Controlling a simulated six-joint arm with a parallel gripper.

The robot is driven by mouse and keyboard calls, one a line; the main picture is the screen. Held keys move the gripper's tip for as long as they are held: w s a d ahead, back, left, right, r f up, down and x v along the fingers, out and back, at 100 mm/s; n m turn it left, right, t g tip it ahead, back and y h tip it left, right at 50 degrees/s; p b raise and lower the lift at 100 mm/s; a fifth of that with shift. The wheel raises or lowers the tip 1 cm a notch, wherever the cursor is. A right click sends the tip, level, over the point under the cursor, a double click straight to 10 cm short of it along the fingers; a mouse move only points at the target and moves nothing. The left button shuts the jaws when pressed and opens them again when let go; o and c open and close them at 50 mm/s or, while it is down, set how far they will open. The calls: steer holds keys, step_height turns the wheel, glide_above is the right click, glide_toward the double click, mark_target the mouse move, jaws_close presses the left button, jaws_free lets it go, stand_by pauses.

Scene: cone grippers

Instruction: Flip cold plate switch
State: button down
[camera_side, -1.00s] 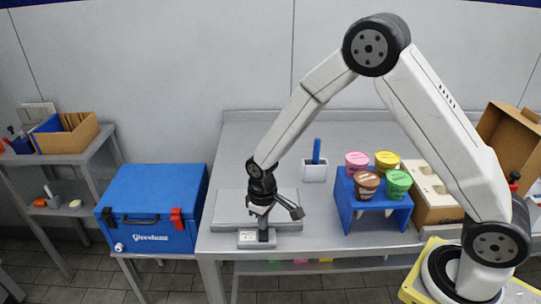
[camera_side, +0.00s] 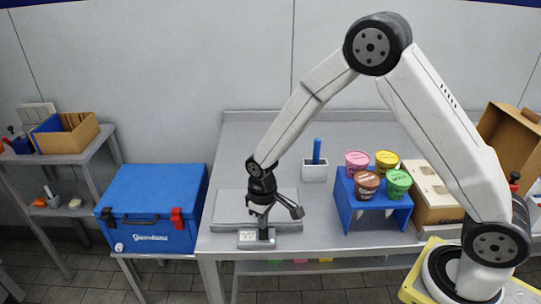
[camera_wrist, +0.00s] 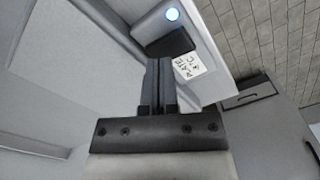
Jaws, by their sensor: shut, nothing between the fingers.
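The cold plate (camera_side: 232,207) is a flat grey slab on the steel table, with a small control box (camera_side: 246,240) at its front edge. In the wrist view the control box (camera_wrist: 205,40) carries a dark rocker switch (camera_wrist: 165,38), a round light (camera_wrist: 172,14) glowing pale blue, and a handwritten white label (camera_wrist: 186,67). The plate (camera_wrist: 70,60) fills the left of that view. My gripper (camera_side: 267,240) is shut and empty, pointing down at the box. In the wrist view its fingertips (camera_wrist: 159,65) are close to the switch; I cannot tell whether they touch it.
A blue cooler (camera_side: 152,208) stands left of the table. A white cup with a blue item (camera_side: 315,168) is behind the plate. A blue stand (camera_side: 375,213) with several colored tubs is to the right, beside a cardboard box (camera_side: 436,200). The table's middle is clear.

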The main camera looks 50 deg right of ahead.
steer(key=shift+r, duration=3.05)
steer(key=s+d+r+m+t, duration=0.1)
steer(key=s+d+r, duration=0.1)
steer(key=s, duration=0.5)
steer(key=s+d+r+m+t, duration=0.1)
steer(key=s+d+r+m, duration=0.1)
steer(key=s+d, duration=0.2)
steer(key=s, duration=0.3)
steer(key=shift+d+r+t, duration=0.25)
steer(key=shift+r+t, duration=0.05)
steer(key=shift+r, duration=0.1)
